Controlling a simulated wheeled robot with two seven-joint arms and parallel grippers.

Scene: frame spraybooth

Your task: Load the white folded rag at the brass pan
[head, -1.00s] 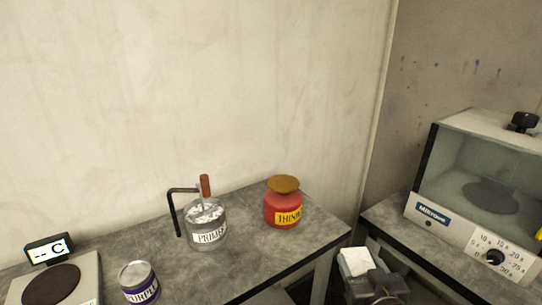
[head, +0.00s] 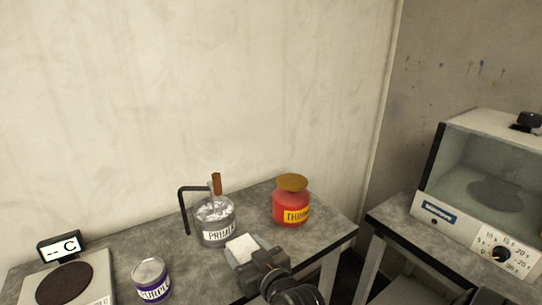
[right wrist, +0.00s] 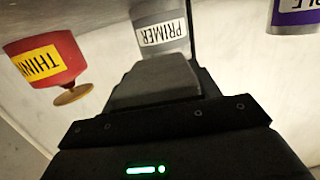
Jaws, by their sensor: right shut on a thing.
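The white folded rag (head: 243,249) is held in my right gripper (head: 252,258), which is shut on it. In the right wrist view the rag (right wrist: 155,80) shows as a shaded grey block at the gripper's front. The brass pan (head: 292,182) sits on top of the red thinner can (head: 291,209), to the right of and farther back than the rag. In the right wrist view the brass pan (right wrist: 73,95) shows upside down at the left, clear of the gripper. My left gripper is not in view.
A primer jar (head: 215,222) with a black bent handle stands just behind the rag. A purple-labelled can (head: 151,280) and a scale or hotplate (head: 66,286) are at the left. A glass-fronted booth (head: 480,195) stands on another table, across a gap.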

